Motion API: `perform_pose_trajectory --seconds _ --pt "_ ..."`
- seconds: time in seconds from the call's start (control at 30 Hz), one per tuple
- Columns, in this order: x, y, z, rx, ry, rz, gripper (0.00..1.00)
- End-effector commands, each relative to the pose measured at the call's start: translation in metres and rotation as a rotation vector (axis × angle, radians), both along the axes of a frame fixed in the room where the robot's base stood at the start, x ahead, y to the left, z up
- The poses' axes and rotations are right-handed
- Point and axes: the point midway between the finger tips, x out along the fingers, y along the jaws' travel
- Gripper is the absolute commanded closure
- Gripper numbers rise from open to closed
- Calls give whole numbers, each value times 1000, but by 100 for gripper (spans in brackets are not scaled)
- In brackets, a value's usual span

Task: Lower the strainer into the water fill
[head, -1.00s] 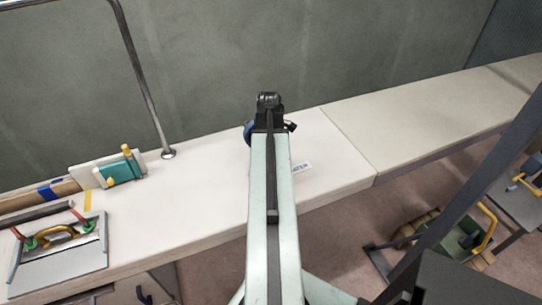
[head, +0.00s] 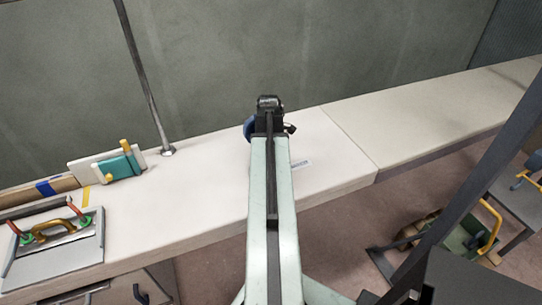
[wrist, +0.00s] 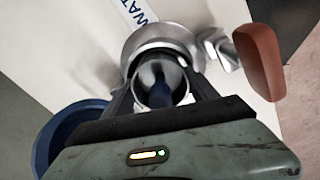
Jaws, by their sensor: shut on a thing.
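In the wrist view my gripper (wrist: 165,98) is shut on the strainer (wrist: 147,76), a small metal cup with a dark blue middle. The water fill (wrist: 150,36) is a round silver fitting on the white deck, just beyond and partly behind the strainer. The strainer overlaps the fitting in this view; I cannot tell whether its lower end is inside the opening. A label (wrist: 137,12) reading "WAT" lies beside the fitting. In the head view my arm hides the strainer and the fill; the label (head: 301,165) shows to the right.
A blue round thing (wrist: 60,130) sits left of my gripper, and shows in the head view (head: 248,128). A red-brown part (wrist: 258,60) stands right of the fill. A metal pole (head: 145,85) rises from the deck. Tools lie at left; the right deck is clear.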

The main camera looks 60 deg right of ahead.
Motion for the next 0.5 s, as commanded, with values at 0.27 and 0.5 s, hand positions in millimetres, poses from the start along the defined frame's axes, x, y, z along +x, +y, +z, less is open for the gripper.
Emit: perform_pose_trajectory --seconds 0.27,0.5 --pt "-11 15 -17 40 36 -10 7" --pt "-13 15 3 34 29 -12 7"
